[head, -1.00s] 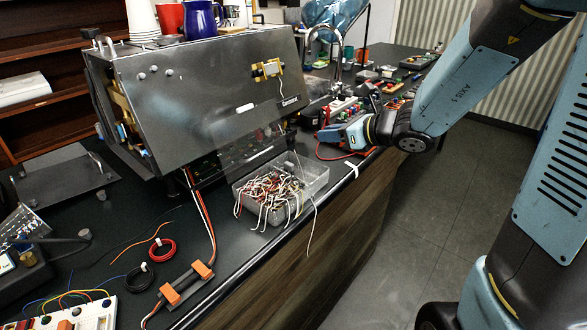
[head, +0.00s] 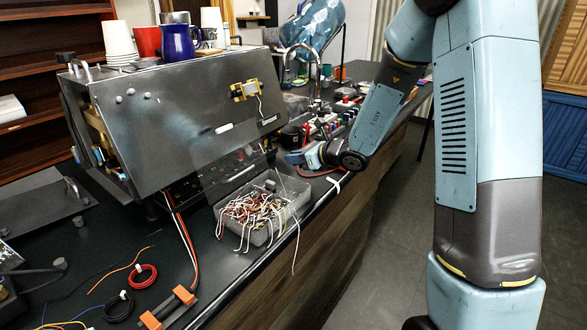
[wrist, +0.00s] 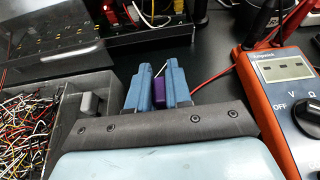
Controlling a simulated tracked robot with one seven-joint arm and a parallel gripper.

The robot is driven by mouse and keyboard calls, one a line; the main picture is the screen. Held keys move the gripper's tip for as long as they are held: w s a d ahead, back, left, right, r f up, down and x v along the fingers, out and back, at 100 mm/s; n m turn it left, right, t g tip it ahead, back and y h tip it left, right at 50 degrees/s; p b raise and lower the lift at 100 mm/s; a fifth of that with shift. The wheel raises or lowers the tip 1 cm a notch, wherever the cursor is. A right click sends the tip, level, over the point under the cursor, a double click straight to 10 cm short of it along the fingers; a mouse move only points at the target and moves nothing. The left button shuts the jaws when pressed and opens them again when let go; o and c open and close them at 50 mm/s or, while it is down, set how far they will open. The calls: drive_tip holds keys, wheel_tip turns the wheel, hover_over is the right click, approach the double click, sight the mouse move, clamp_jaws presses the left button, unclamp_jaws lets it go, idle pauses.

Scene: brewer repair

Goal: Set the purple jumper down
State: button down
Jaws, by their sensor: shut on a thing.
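The purple jumper (wrist: 157,92) shows between the two blue fingers of my gripper (wrist: 158,85) in the wrist view. The fingers are closed on it. A thin pale wire tip shows just beyond it. The dark worktop lies under and ahead of the fingers; I cannot tell how high above it the jumper is. In the head view my gripper (head: 297,158) is beside the wire bin, near the counter's edge, and the jumper cannot be made out there.
A clear bin of jumper wires (wrist: 45,125) is left of my gripper, holding a small grey block (wrist: 88,103). An orange multimeter (wrist: 285,110) with a red lead is at the right. The brewer (head: 185,105) stands behind the bin. Some dark worktop ahead is bare.

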sight(294, 176)
drive_tip(key=shift+w+a+f, duration=0.1)
drive_tip(key=shift+w+f, duration=0.15)
drive_tip(key=shift+f, duration=0.2)
drive_tip(key=shift+w+a+f, duration=0.1)
drive_tip(key=shift+w+f, duration=0.15)
drive_tip(key=shift+f, duration=1.45)
drive_tip(key=shift+f, duration=0.1)
drive_tip(key=c, duration=1.1)
unclamp_jaws()
drive_tip(key=shift+o, duration=0.2)
drive_tip(key=v, duration=1.2)
drive_tip(key=shift+s, duration=0.1)
